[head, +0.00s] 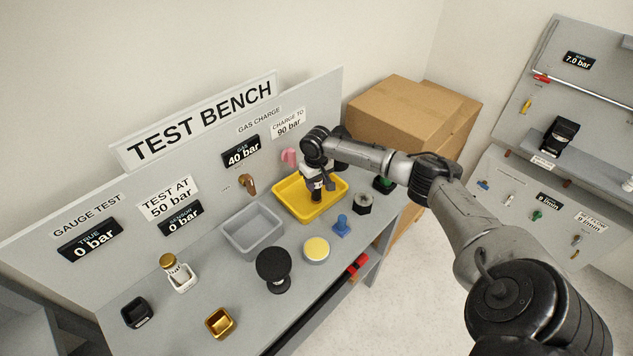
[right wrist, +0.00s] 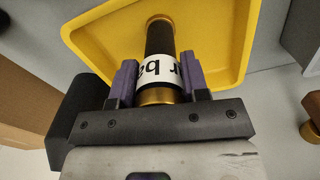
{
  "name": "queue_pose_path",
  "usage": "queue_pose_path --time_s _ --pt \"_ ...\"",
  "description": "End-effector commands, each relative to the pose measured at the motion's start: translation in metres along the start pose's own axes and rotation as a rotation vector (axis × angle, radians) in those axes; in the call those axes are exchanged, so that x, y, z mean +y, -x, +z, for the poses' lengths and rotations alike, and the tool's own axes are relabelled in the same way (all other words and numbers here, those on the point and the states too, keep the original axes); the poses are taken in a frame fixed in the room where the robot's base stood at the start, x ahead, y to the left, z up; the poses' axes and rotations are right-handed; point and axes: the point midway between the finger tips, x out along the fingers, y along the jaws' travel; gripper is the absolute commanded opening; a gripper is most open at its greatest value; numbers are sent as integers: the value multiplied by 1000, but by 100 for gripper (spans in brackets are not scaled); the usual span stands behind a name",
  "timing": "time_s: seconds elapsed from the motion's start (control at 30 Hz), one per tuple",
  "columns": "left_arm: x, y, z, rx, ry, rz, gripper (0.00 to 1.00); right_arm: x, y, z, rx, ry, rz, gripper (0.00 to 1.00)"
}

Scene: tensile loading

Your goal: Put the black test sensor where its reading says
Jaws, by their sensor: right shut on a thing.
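The black test sensor (head: 316,194) is a dark cylinder. In the right wrist view the sensor (right wrist: 160,45) shows brass ends and a white label with part of "bar" readable. My right gripper (head: 315,182) is shut on it, its purple-padded fingers (right wrist: 158,78) on either side of the brass end and label. The sensor points down into the yellow tray (head: 335,202); I cannot tell whether it touches the tray floor. The grey tray (head: 235,236) beside it looks empty. The true display (head: 91,239) and sensor display (head: 181,218) read 0 bar. My left gripper is not in view.
A white-labelled piece with a brass cap (head: 180,272) stands at the left. A black knob (head: 273,268), a yellow-topped button (head: 316,249), a blue knob (head: 342,225) and a hex piece (head: 363,203) stand along the front. The gas display (head: 241,151) reads 40 bar. Cardboard boxes (head: 405,110) stand behind.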

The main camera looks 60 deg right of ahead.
Motion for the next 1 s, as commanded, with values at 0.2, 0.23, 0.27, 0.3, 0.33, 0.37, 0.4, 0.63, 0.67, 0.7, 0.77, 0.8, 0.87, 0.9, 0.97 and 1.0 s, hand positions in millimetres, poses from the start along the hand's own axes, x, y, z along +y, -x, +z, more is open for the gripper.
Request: queue_pose_path --time_s 0.2,0.23,0.27,0.3,0.33,0.37,0.4,0.63,0.67,0.7,0.77,0.8,0.87,0.9,0.97,1.0 --pt "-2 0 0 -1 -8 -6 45 0 1 0 2 -1 -1 13" --pt "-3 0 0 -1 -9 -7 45 0 1 0 2 -1 -1 13" --pt "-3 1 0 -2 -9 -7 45 0 0 0 2 -1 -1 13" --pt "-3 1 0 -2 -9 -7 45 0 -1 0 1 -1 -1 13" --pt "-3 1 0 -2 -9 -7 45 0 -1 0 1 -1 -1 44" --pt "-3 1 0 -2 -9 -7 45 0 -1 0 1 -1 -1 47" --pt "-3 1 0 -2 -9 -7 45 0 -1 0 1 -1 -1 50" --pt "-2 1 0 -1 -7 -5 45 0 -1 0 1 -1 -1 67" --pt "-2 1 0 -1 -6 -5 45 0 -1 0 1 -1 -1 67" --pt "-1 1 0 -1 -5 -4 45 0 -1 0 1 -1 -1 67" --pt "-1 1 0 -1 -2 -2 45 0 -1 0 1 -1 -1 67" --pt "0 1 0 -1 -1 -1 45 0 -1 0 2 -1 -1 67" --pt "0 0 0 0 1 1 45 0 1 0 2 0 -1 67" --pt "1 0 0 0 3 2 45 0 4 0 2 -1 -1 67" --pt "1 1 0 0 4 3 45 0 10 -1 3 -1 -2 67" --pt "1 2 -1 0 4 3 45 0 16 -1 4 -1 -3 67"
